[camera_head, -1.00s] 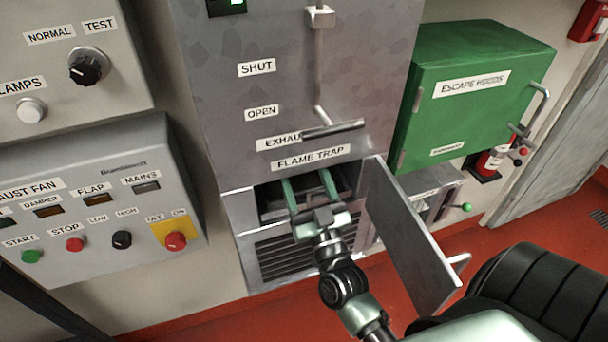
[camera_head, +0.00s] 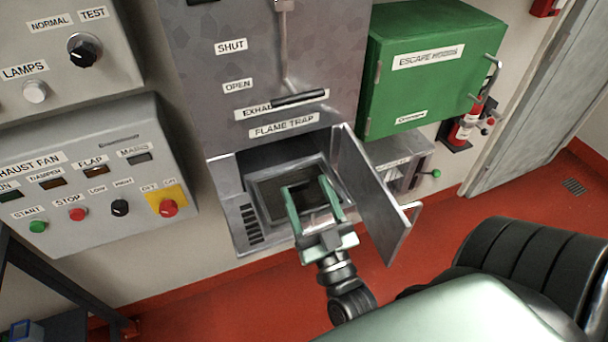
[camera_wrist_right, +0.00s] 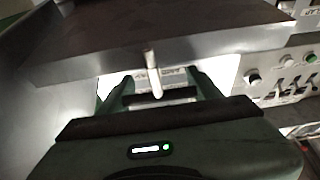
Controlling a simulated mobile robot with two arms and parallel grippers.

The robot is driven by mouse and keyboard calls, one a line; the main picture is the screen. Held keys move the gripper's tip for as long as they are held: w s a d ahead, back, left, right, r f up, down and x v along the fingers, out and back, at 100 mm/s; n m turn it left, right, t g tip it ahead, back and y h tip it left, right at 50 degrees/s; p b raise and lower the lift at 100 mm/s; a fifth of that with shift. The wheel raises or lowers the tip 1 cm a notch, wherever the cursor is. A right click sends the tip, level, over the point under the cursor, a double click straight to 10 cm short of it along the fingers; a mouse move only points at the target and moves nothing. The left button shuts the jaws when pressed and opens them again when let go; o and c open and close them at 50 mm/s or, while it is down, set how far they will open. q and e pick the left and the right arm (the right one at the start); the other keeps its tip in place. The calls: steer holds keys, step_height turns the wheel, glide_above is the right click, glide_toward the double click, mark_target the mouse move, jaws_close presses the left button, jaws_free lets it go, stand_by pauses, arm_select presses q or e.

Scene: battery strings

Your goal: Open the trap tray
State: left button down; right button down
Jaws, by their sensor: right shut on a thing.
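The trap tray (camera_head: 253,200), a grey framed tray with a dark inside, sticks partly out of the open bay under the FLAME TRAP label (camera_head: 284,127). My right gripper (camera_head: 306,187) is over the tray's front part, shut on the tray. The exact point of grip is hidden by the fingers. In the right wrist view the gripper's fingers (camera_wrist_right: 160,88) show with a pale rod (camera_wrist_right: 152,72) between them. The bay's door (camera_head: 375,190) stands swung open to the right of the gripper. My left gripper is not in view.
A green ESCAPE HOODS cabinet (camera_head: 428,75) hangs at the upper right, with a fire extinguisher (camera_head: 463,128) beside it. The EXHAUST FAN control panel (camera_head: 90,170) is on the left. Red floor (camera_head: 490,205) is free between.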

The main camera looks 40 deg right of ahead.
steer(key=shift+s+a, duration=0.1)
steer(key=shift+s, duration=0.25)
steer(key=shift+c, duration=1.6)
jaws_free()
steer(key=shift+f, duration=0.1)
steer(key=b+v, duration=0.2)
steer(key=v, duration=0.4)
steer(key=shift+s+f, duration=0.15)
steer(key=shift+s+a+f, duration=0.15)
steer(key=shift+s+a, duration=0.05)
steer(key=shift+s, duration=0.45)
